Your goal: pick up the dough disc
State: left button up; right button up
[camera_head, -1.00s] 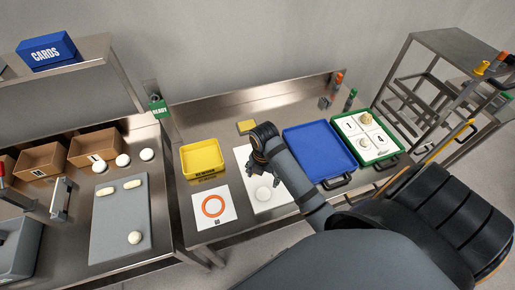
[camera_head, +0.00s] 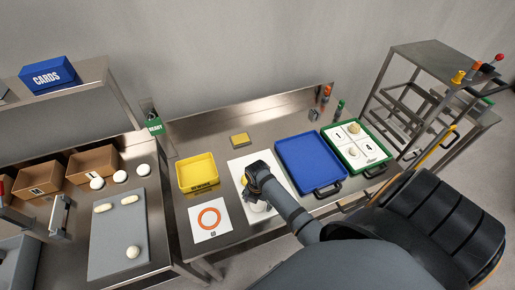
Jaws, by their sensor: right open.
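The dough disc (camera_head: 259,207) is a pale round piece on the white sheet (camera_head: 240,166) in the middle of the steel table. It is mostly hidden under my right gripper and wrist, with only part of its pale edge showing. My right gripper (camera_head: 248,194) is open, pointing down over the disc, its arm coming in from the lower right. I cannot tell whether the fingers touch the disc. My left gripper is not in view.
A yellow bin (camera_head: 198,187) and a card with an orange ring (camera_head: 190,232) lie left of the sheet. A blue tray (camera_head: 310,160) is close on the right, then a green-rimmed tray (camera_head: 384,154) with numbered squares. A yellow block (camera_head: 239,139) lies behind.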

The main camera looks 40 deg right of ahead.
aim_at(259, 204)
jog(key=c, duration=1.2)
jog(key=shift+r, duration=0.1)
jog(key=shift+c, duration=0.3)
jog(key=shift+r, duration=0.25)
jog(key=r, duration=0.1)
jog(key=r+b, duration=0.1)
jog(key=shift+s+d+r, duration=0.1)
jog(key=shift+s+r, duration=0.1)
jog(key=shift+r, duration=0.2)
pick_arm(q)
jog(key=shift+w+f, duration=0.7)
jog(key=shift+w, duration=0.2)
pick_arm(e)
jog(key=s+d+r, duration=0.3)
jog(key=s+r, duration=0.6)
jog(key=s, duration=0.4)
jog(key=shift+d+r, duration=0.3)
